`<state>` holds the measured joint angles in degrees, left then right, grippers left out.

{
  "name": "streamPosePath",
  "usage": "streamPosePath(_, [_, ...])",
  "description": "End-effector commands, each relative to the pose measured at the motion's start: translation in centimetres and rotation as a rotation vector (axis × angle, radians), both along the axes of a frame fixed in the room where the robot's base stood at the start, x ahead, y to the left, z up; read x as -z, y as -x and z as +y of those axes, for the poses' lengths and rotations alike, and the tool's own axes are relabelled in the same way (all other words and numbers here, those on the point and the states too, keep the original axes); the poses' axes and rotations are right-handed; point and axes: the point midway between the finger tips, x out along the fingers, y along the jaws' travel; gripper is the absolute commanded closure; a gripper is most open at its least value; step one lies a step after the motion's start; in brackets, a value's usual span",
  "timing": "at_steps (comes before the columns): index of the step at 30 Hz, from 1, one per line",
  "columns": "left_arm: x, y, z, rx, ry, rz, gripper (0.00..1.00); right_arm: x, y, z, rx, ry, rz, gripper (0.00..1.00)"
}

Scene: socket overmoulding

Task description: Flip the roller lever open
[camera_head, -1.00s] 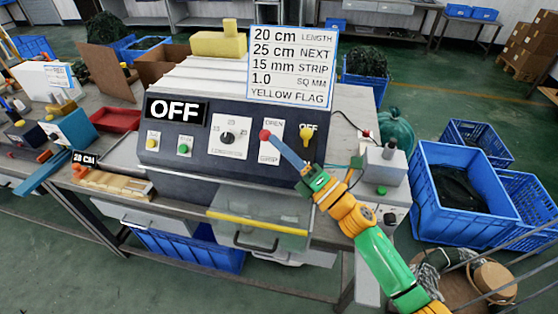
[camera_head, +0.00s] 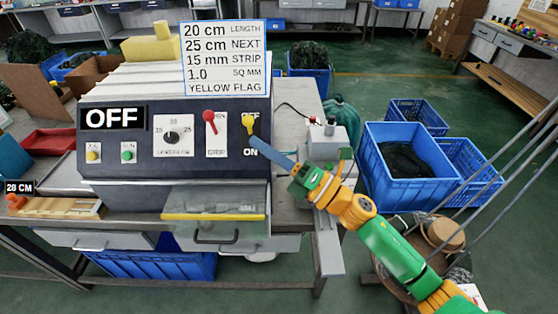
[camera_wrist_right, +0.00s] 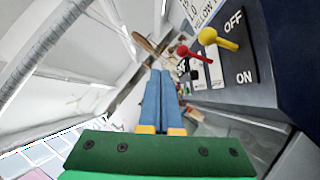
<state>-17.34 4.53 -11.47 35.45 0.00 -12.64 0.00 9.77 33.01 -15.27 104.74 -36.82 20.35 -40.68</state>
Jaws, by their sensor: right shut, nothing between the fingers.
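The roller lever has a red knob (camera_head: 209,116) and sits on the machine's front panel. Its knob is at the top of its plate, covering the upper label, with GRIP readable below. In the right wrist view, the red knob (camera_wrist_right: 182,52) is beyond the yellow-knobbed lever. My right gripper (camera_head: 253,141), with long blue fingers, is shut and empty. Its tips are right of the red lever and apart from it, in front of the panel near the ON label. The closed fingers (camera_wrist_right: 158,75) also show in the right wrist view. My left gripper is out of view.
A yellow-knobbed OFF/ON lever (camera_head: 248,122) is close to my right fingertips, its knob up near OFF. A dial (camera_head: 171,137) and push buttons are further left. A grey box (camera_head: 328,143) stands right of the machine. Blue crates (camera_head: 412,163) are on the floor.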

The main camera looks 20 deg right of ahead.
Motion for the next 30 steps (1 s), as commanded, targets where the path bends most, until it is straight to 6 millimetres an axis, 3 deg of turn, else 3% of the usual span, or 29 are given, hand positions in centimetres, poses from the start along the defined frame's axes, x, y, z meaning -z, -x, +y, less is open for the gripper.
streamPosePath(3, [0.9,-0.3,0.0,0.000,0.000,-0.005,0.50,0.4,1.7,-1.2,0.000,0.003,0.001,1.00])
streamPosePath(9, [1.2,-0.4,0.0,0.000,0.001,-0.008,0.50,0.1,2.9,-2.1,-0.001,0.002,0.000,1.00])
streamPosePath(22, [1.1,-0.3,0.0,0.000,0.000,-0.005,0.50,0.0,3.0,-2.2,-0.001,0.001,0.000,1.00])
streamPosePath(25, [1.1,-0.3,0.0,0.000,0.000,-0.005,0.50,0.4,2.5,-2.8,0.045,-0.082,0.065,1.00])
streamPosePath(28, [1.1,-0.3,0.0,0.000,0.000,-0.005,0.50,3.4,1.2,-5.8,0.226,-0.387,0.333,1.00])
streamPosePath(30, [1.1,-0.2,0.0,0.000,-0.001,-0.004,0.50,8.5,1.6,-8.5,0.411,-0.677,0.618,1.00])
